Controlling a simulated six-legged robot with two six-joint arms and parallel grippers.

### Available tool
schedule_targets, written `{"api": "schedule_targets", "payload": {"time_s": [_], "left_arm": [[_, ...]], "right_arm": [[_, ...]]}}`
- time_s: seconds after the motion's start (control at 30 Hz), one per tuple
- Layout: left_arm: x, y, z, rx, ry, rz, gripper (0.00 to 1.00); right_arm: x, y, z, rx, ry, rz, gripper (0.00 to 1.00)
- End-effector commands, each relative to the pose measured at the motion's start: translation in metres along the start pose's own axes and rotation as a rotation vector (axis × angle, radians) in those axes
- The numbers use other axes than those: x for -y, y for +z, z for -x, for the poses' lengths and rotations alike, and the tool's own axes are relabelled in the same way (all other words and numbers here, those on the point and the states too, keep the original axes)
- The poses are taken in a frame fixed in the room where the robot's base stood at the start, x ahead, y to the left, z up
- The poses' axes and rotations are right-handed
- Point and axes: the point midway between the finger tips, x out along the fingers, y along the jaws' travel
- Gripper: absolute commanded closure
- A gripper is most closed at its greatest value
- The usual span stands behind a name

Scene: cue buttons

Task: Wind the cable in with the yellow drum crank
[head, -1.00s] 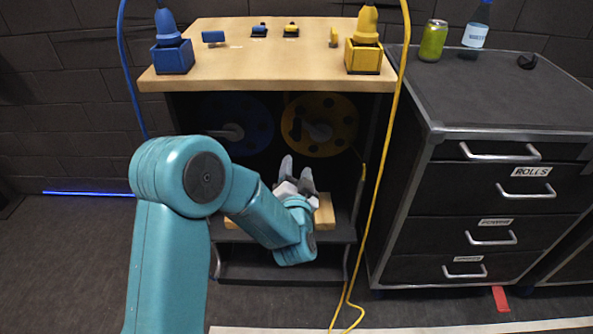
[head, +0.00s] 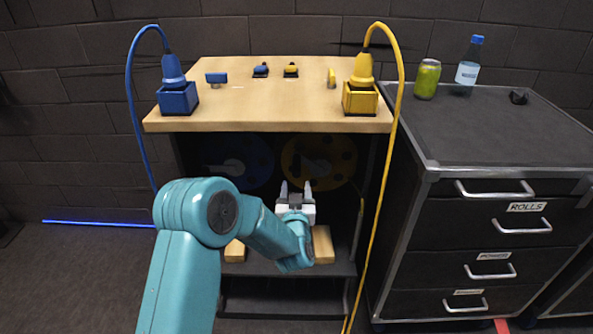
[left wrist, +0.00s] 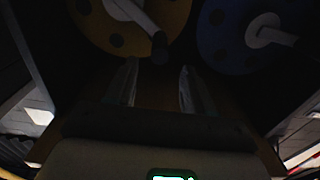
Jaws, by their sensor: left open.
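The yellow drum (head: 345,158) is under the bench top, in shadow beside the blue drum (head: 258,160). In the left wrist view the yellow drum (left wrist: 176,14) is at upper left. Its pale crank arm (left wrist: 125,10) ends in a dark handle (left wrist: 160,47). The yellow cable (head: 384,215) arches from the yellow plug (head: 362,72) and hangs down the bench's right side. My left gripper (head: 295,187) is open and empty, below and in front of the drums. In the left wrist view its fingers (left wrist: 157,75) point toward the handle, apparently short of it. My right gripper is out of view.
The wooden bench top (head: 270,105) overhangs the drums. A lower shelf (head: 340,268) holds wooden blocks (head: 322,245). A dark drawer cabinet (head: 500,155) stands to the right, with a green can (head: 427,80) and a bottle (head: 468,68) on it.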

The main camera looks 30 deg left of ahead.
Motion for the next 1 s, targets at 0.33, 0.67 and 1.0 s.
{"api": "schedule_targets", "payload": {"time_s": [0.33, 0.67, 1.0], "left_arm": [[0.001, 0.001, -0.071, -0.001, -0.002, -0.001, 0.47], [0.000, 0.000, -0.088, 0.000, 0.000, -0.001, 0.47], [0.000, 0.000, -0.088, 0.000, 0.000, -0.001, 1.00]], "right_arm": [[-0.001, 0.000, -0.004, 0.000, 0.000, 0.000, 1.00], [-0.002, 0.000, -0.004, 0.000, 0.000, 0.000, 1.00], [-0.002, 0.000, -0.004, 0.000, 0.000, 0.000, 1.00]]}}
